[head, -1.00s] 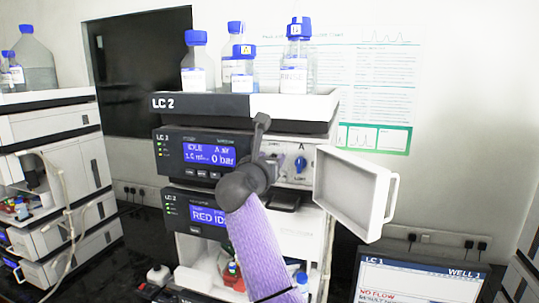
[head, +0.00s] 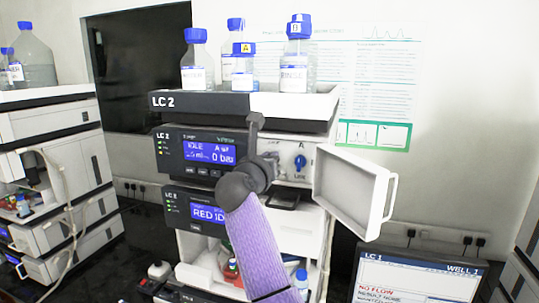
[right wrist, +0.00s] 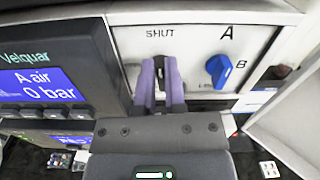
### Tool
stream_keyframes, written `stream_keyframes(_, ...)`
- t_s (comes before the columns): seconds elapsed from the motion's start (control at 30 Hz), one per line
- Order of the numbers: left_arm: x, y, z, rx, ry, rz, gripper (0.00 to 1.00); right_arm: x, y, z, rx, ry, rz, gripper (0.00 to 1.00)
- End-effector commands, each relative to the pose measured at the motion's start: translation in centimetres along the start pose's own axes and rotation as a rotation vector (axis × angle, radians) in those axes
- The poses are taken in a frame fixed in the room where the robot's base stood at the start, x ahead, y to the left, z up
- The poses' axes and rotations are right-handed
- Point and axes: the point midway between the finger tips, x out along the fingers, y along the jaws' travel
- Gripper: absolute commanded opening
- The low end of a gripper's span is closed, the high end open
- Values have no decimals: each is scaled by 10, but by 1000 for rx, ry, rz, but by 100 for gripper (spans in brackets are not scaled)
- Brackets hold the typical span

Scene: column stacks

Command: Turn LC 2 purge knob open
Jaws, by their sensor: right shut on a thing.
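The LC 2 stack (head: 330,108) stands at the middle of the head view. Its upper module has a blue display (head: 208,152) reading IDLE and 0 bar. My right gripper (right wrist: 161,76) is shut on the purge knob (right wrist: 160,70), below the SHUT label on the pale panel. The purple fingers hide most of the knob, so its exact angle is hard to tell. My left gripper is not in view.
A blue A/B selector knob (right wrist: 219,70) sits just right of the fingers; it also shows in the head view (head: 300,162). An open white door (head: 350,192) juts out at the right. Bottles (head: 297,58) stand on top. A monitor (head: 425,280) is at lower right.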

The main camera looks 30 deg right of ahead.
Motion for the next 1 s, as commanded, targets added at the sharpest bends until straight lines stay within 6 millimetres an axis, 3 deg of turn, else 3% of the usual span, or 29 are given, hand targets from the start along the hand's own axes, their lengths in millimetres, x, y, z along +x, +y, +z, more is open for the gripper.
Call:
stream_keyframes(0.5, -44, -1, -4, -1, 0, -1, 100, 0, 6, 1, -462, 2, 3, 0)
stream_keyframes(1.0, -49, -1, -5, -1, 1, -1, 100, 0, 11, -6, -933, 0, 2, 0)
